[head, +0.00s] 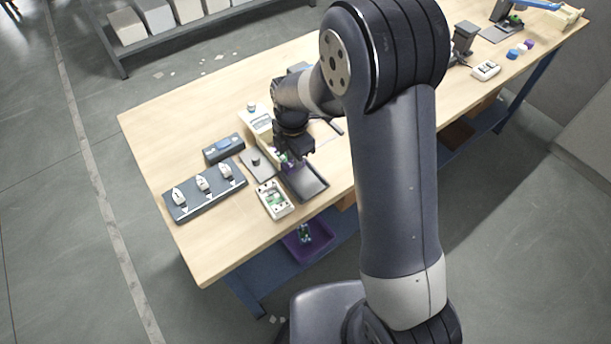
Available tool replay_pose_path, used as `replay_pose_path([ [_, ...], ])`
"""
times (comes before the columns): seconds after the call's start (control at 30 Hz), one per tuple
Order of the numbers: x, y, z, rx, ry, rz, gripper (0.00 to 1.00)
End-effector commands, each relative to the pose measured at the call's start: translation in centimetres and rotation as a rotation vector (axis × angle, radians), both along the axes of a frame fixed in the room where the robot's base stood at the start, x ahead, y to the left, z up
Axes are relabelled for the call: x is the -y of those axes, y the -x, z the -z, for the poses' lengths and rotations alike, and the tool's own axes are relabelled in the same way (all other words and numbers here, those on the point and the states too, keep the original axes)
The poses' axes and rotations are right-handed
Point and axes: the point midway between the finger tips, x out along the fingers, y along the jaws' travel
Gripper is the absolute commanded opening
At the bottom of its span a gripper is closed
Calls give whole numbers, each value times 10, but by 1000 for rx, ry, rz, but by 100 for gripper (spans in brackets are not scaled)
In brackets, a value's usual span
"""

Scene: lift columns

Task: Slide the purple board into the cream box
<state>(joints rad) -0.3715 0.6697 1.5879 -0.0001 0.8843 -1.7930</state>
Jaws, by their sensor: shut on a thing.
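My gripper (289,162) points down over the workbench, just above the left end of a dark tray. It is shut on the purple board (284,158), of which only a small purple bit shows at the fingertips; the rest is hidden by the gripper. A cream box (257,122) stands on the bench just behind and left of the gripper, partly hidden by my arm. I cannot tell whether the board touches the box or the tray.
The dark tray (307,183) lies beside a pale case with green inside (272,201). A grey plate with a knob (257,162), a blue-topped device (223,148) and a dark rack with three white pieces (204,189) lie to the left.

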Motion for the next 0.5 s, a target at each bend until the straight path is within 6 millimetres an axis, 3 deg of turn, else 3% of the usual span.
replay_pose_path([
  [0.5,-14,-20,0,1,-1,-1,4],
])
